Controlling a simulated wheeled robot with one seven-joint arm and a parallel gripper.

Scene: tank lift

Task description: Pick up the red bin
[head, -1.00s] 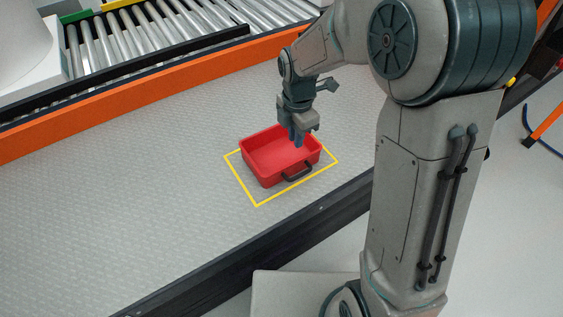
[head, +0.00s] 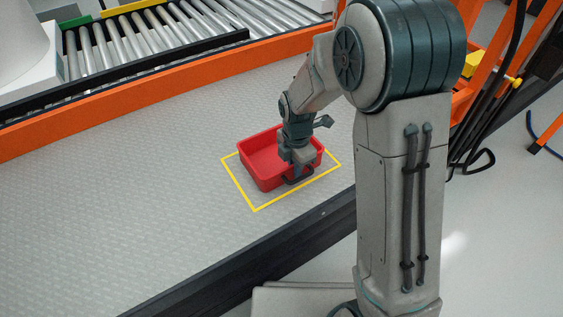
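The red bin (head: 258,160) is an open, shallow tray-like box with a black handle (head: 299,180) on its front right side. It sits upright inside a yellow outline (head: 236,185) on the grey textured surface. My gripper (head: 296,172) is lowered at the bin's front right wall, over the handle. It covers part of the wall and handle. The fingertips are too small and overlapped to tell whether they are closed on anything.
The grey surface (head: 120,210) is clear around the bin. A dark edge (head: 250,255) runs along its front. An orange rail (head: 110,120) and a roller conveyor (head: 120,42) lie behind. Orange framing with black cables (head: 505,70) stands at the right.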

